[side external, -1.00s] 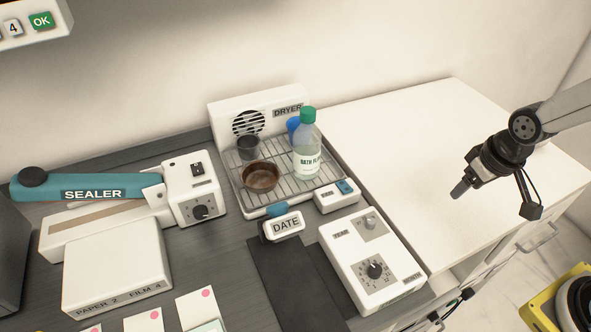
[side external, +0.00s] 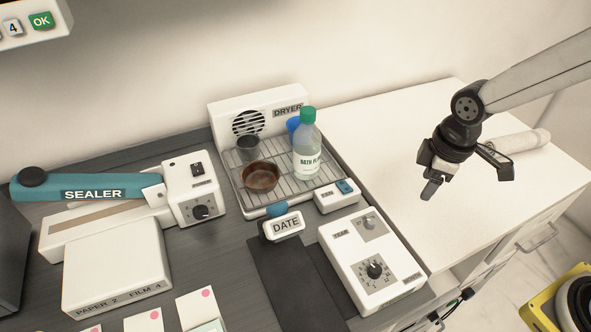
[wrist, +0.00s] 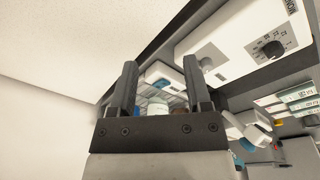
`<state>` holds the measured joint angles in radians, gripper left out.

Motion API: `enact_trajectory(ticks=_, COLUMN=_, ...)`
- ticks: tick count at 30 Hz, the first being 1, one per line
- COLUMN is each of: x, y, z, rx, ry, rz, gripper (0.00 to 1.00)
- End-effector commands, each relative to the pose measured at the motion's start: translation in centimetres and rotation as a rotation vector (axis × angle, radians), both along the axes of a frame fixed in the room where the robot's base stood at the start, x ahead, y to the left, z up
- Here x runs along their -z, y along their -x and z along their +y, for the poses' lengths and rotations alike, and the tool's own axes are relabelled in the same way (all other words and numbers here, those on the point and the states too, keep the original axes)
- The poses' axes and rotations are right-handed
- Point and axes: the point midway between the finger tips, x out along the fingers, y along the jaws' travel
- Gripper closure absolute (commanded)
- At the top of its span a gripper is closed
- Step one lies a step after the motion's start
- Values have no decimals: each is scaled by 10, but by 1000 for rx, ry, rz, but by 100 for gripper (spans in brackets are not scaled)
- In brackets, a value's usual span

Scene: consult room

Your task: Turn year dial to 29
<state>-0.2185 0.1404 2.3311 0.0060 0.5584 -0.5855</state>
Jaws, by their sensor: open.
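The white date box (side external: 345,262) stands on the grey counter, left of the white cabinet top. It has a small pale grey knob (side external: 370,222) beside the YEAR label and a black dial (side external: 375,269) with printed marks near the MONTH label. Their settings are too small to read. In the wrist view the box (wrist: 235,40) is at upper right, with the pale knob (wrist: 205,63) and the black dial (wrist: 268,48) showing. My gripper (side external: 431,190) is open and empty, raised above the white top, right of the box and apart from it. Its fingers (wrist: 160,68) also show in the wrist view.
The white top (side external: 390,130) has free room.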

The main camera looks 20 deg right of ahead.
Motion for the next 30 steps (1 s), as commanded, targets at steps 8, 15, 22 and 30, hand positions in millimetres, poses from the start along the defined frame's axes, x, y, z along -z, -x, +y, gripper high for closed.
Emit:
enact_trajectory(ticks=8, x=-5, y=-13, z=60, rx=-547, ry=47, rz=68, gripper=38)
enact_trajectory(ticks=15, x=-8, y=-15, z=96, rx=-881, ry=65, rz=109, gripper=38)
enact_trajectory(ticks=22, x=-9, y=-15, z=105, rx=-972, ry=68, rz=121, gripper=38)
enact_trajectory(ticks=30, x=-3, y=-15, z=105, rx=-969, ry=67, rz=122, gripper=38)
